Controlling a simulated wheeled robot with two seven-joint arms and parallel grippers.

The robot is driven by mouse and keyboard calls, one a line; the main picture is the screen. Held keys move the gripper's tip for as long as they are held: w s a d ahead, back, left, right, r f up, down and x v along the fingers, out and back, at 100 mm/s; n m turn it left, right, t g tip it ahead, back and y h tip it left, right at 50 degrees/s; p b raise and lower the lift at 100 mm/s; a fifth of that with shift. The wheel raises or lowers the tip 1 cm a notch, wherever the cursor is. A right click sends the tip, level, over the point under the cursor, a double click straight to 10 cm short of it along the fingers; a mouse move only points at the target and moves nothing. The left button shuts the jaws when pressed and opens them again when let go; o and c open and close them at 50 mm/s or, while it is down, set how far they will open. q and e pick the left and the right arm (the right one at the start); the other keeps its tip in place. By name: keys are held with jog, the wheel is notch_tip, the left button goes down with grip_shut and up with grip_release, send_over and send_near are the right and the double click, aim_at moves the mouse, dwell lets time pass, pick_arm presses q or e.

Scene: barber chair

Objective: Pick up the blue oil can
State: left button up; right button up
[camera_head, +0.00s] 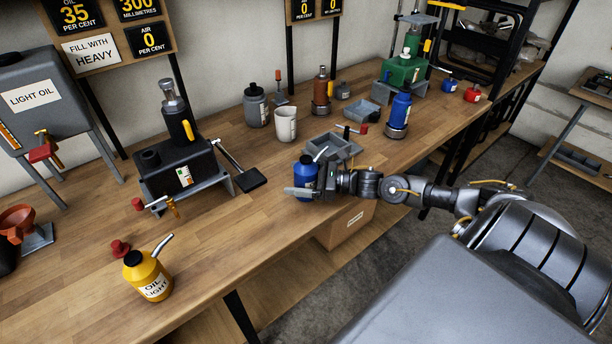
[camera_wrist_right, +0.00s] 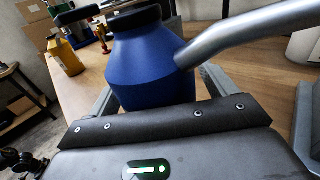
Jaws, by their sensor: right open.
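The blue oil can (camera_head: 303,172), with a dark cap and a grey spout, stands upright on the wooden bench (camera_head: 225,240) near its front edge. My right gripper (camera_head: 309,187) comes from the right, low at the can, with one pale finger along its near side. In the right wrist view the blue oil can (camera_wrist_right: 150,70) fills the middle, close in front of the palm. The grey fingers of my right gripper (camera_wrist_right: 205,108) are apart, one on each side of it. Whether either touches is unclear. My left gripper is not in view.
A grey tray (camera_head: 345,146) lies just behind the can. The yellow oil can (camera_head: 146,277) stands far to the left. A white cup (camera_head: 285,125) is behind.

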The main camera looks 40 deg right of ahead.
jog(key=c, duration=1.5)
jog(key=shift+o, duration=0.2)
jog(key=shift+r, duration=0.15)
jog(key=shift+r+b, duration=0.5)
jog(key=shift+r, duration=0.05)
jog(key=shift+r+b, duration=0.45)
jog(key=shift+r, duration=0.15)
jog(key=s+r+p, duration=0.8)
jog(key=s+r, duration=0.2)
jog(key=s, duration=0.4)
jog(key=shift+r, duration=0.25)
